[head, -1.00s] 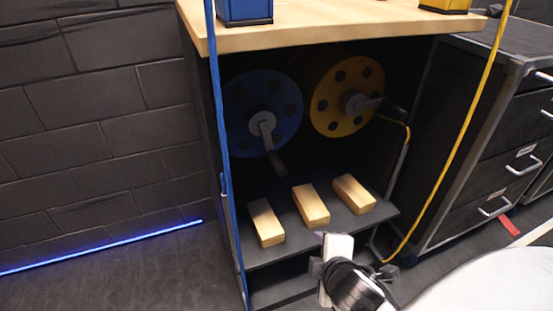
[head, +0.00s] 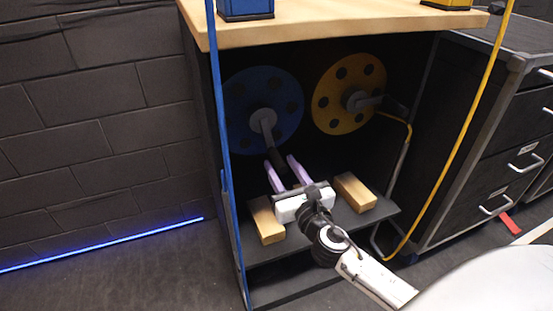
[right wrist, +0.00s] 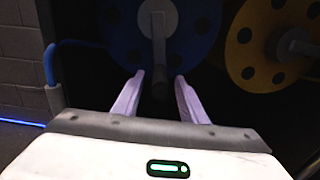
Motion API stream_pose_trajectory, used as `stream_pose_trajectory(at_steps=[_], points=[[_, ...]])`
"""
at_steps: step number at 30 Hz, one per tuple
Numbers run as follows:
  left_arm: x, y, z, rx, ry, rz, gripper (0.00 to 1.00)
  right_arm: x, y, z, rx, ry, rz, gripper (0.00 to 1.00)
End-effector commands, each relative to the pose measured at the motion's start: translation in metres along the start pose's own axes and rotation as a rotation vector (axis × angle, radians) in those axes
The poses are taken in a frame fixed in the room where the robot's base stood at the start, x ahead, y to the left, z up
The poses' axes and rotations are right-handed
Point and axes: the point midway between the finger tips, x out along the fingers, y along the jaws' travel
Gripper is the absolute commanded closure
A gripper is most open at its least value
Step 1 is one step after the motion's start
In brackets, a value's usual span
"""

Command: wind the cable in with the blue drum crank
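The blue drum (head: 283,97) hangs inside the cabinet on the left. Its grey crank arm (head: 266,122) points down to a dark handle (head: 275,157). My right gripper (head: 279,164) is open, its purple fingers just at the lower end of the handle, one on each side. In the right wrist view the handle (right wrist: 161,85) lies between the spread fingertips (right wrist: 158,78), apart from both. The blue cable (head: 222,120) runs down the cabinet's left front edge. My left gripper is not in view.
The yellow drum (head: 335,92) with its own crank (head: 364,101) is to the right. Wooden blocks (head: 353,192) (head: 267,222) stand on the dark shelf below. A yellow cable (head: 463,140) hangs at the right, beside a drawer cabinet (head: 505,160).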

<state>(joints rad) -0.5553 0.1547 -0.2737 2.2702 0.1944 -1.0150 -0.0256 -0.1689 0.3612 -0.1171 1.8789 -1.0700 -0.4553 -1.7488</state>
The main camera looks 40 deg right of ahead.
Motion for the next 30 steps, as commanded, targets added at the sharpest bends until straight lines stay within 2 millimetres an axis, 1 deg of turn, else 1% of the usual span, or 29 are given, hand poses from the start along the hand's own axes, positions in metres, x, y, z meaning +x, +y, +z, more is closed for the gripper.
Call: stream_pose_trajectory(at_steps=[1,3,7,12,18,20,21,25,26,30], points=[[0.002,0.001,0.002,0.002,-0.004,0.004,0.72,0.010,0.000,0.000,0.000,-0.003,0.000,0.61],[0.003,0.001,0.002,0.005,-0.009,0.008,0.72,0.021,0.000,0.000,0.000,-0.002,-0.001,0.61],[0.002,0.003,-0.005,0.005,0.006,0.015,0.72,0.034,-0.001,-0.001,0.001,0.000,-0.001,0.61],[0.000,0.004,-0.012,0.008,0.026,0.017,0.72,0.040,0.000,0.000,0.001,0.001,-0.001,0.61],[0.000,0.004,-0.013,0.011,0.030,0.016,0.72,0.040,0.000,0.000,0.002,0.001,-0.001,0.61],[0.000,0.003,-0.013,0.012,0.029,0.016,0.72,0.040,0.000,0.000,0.002,0.001,-0.001,0.70],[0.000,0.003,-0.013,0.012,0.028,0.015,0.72,0.040,0.000,0.000,0.002,0.001,-0.001,0.77],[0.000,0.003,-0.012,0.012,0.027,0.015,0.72,0.040,0.000,0.000,0.002,0.001,-0.001,0.98],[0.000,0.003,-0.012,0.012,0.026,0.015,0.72,0.040,0.000,0.000,0.002,0.001,-0.001,1.00],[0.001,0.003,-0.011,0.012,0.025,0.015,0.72,0.040,0.000,0.000,0.003,0.001,-0.001,1.00]])
